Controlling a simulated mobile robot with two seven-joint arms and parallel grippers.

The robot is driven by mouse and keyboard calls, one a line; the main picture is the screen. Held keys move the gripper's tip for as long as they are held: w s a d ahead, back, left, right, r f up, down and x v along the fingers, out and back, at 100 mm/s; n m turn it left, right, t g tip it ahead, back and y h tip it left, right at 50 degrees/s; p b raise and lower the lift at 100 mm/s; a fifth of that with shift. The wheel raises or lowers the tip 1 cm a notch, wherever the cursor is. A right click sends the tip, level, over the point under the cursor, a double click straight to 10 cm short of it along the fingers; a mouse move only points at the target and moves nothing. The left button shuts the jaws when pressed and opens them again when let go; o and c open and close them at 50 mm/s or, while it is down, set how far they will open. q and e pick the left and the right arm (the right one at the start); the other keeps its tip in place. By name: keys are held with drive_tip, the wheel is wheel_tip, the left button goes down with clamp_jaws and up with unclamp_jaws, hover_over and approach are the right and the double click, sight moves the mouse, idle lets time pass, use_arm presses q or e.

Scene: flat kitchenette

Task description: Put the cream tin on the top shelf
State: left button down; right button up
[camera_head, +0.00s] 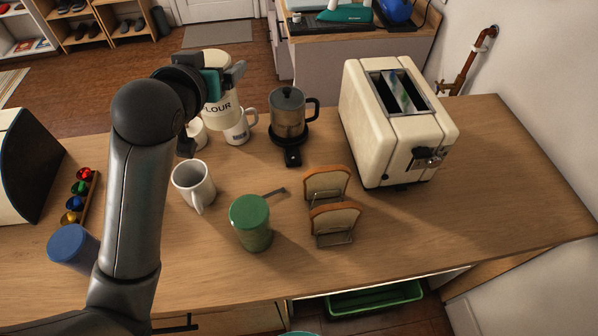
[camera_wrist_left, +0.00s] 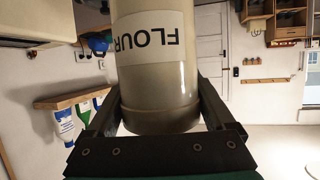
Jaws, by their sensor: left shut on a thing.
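The cream tin (camera_head: 222,112) carries a FLOUR label. My left gripper (camera_head: 212,100) is shut on it and holds it above the back left of the counter, in front of part of a white mug. In the left wrist view the tin (camera_wrist_left: 155,85) sits between both fingers, with its label upside down in the picture. The hand and arm hide part of the tin in the head view. My right gripper is not in view. I cannot tell which surface is the top shelf.
The counter's right end is clear.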

use_arm(q)
drive_tip(key=shift+a, duration=0.25)
drive_tip(key=shift+f, duration=0.3)
wheel_tip(320, 180, down, 19)
drive_tip(key=b, duration=0.5)
drive_tip(key=shift+d+f, duration=0.1)
drive_tip(key=shift+f, duration=0.1)
drive_tip(key=shift+f, duration=0.15)
drive_tip(key=shift+c, duration=0.5)
unclamp_jaws()
drive_tip(key=shift+o, duration=0.5)
